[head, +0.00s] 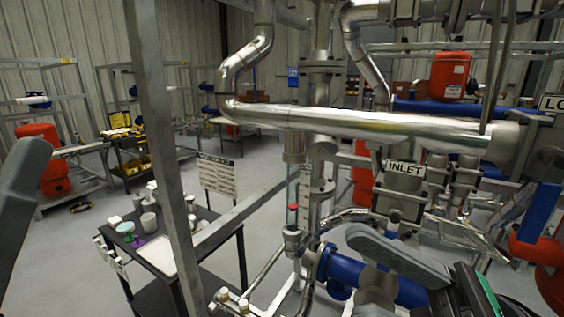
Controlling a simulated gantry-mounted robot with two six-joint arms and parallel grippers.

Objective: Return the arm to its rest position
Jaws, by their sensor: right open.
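My right gripper (476,291) is at the bottom right, dark with green parts and partly cut off by the lower edge. It is open, and I see nothing held in it. A grey link of my right arm lies beside it, in front of the blue pipe (408,293). At the left edge only a grey link of my left arm shows; my left gripper is out of view.
A steel skid frame post (163,130) and a large horizontal pipe (350,122) stand close in front. An INLET sign (405,168) hangs near the right arm. A dark cart (205,215) with cups stands lower left. Grey floor is open beyond.

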